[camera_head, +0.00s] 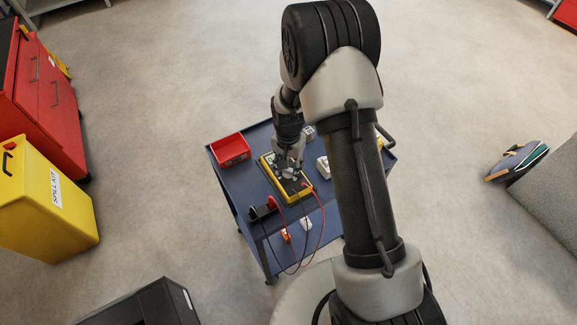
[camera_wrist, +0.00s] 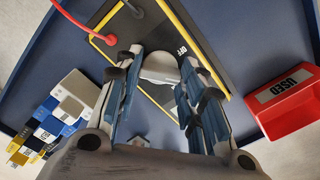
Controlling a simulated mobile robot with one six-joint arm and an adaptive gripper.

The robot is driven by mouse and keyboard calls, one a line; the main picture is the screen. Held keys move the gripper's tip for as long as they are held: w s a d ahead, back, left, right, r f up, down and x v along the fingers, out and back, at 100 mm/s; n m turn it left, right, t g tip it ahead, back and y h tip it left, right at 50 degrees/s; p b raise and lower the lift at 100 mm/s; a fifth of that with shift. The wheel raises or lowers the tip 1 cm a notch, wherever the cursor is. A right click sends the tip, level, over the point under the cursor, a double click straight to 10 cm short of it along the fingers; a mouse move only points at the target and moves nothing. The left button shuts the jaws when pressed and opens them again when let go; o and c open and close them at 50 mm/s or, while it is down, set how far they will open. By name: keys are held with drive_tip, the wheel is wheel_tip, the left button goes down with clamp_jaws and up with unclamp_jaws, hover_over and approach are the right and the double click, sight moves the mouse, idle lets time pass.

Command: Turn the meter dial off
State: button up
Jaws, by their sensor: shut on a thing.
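The yellow-edged black meter (camera_head: 302,194) lies on the blue cart top under my gripper (camera_head: 289,170). In the wrist view the meter (camera_wrist: 205,28) shows red and black leads plugged in near one end and an "OFF" label beside the dial. The light grey dial (camera_wrist: 160,67) sits between the two fingers of my gripper (camera_wrist: 160,72), which is shut on it. The fingers hide the dial's sides and any other labels. I cannot tell which position the dial points to. In the head view the gripper covers the dial.
The blue cart (camera_head: 228,180) carries a red "USED" bin (camera_head: 231,150) at its far left corner and small white items right of the meter. A red lead (camera_head: 321,232) hangs over the front edge. A yellow spill kit bin (camera_head: 45,205) stands left. Open floor surrounds the cart.

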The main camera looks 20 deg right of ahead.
drive_tip(key=n, duration=0.5)
drive_tip(key=shift+n, duration=0.3)
drive_tip(key=shift+o, duration=0.2)
drive_tip(key=n, duration=0.4)
drive_tip(key=shift+n, duration=0.4)
drive_tip(key=o, duration=1)
drive_tip(key=shift+o, duration=0.2)
drive_tip(key=shift+r, duration=0.1)
wheel_tip(320, 180, up, 12)
